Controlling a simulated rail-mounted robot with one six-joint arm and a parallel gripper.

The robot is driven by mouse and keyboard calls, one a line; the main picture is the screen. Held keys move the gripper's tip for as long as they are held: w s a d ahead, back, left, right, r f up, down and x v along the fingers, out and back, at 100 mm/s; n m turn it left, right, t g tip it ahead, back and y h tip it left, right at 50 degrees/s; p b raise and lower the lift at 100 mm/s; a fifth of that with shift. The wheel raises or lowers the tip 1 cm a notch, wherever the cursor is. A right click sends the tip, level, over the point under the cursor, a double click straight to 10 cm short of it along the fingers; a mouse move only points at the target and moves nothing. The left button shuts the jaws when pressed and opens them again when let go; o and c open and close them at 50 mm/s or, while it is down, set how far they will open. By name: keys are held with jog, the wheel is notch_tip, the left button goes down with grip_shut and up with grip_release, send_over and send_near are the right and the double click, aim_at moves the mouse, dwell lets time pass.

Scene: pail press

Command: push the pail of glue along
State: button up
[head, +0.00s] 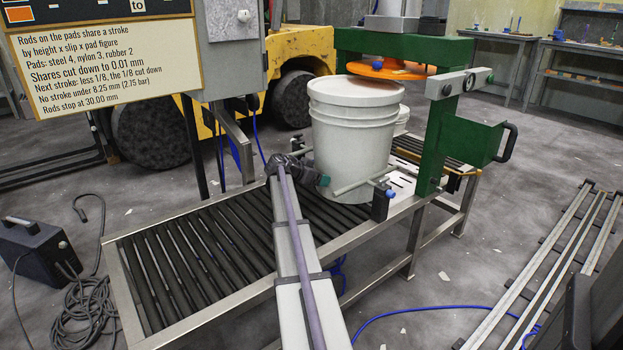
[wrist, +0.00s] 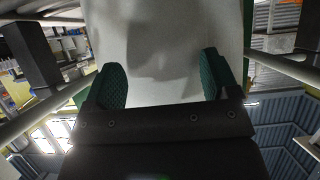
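The white pail (head: 352,135), with a closed lid, stands upright on the conveyor at the near side of the green press (head: 435,130). The press's orange plate (head: 384,69) hangs just above and behind the lid. My gripper (head: 318,177) is low on the pail's near side, at its wall. In the wrist view the two green pads of my gripper (wrist: 165,78) are apart, with the pale pail wall (wrist: 165,35) filling the space ahead. Nothing shows between the pads. I cannot tell whether they touch the wall.
The black roller conveyor (head: 190,262) is empty on the near side. A grey control box (head: 232,45) and a printed sign (head: 105,65) stand at left.

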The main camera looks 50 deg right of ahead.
jog(key=shift+s+d, duration=0.2)
jog(key=shift+d, duration=0.35)
jog(key=shift+s+d, duration=0.3)
jog(key=shift+d, duration=1)
jog(key=shift+s+d, duration=0.3)
jog(key=shift+d, duration=1)
jog(key=shift+s+d, duration=0.3)
jog(key=shift+d, duration=1.1)
jog(key=shift+s+d, duration=0.3)
jog(key=shift+d, duration=0.95)
jog(key=shift+s+d, duration=0.3)
jog(key=shift+d, duration=0.95)
jog(key=shift+s+d, duration=0.3)
jog(key=shift+d, duration=1.1)
jog(key=shift+s+d, duration=0.25)
jog(key=shift+d, duration=0.45)
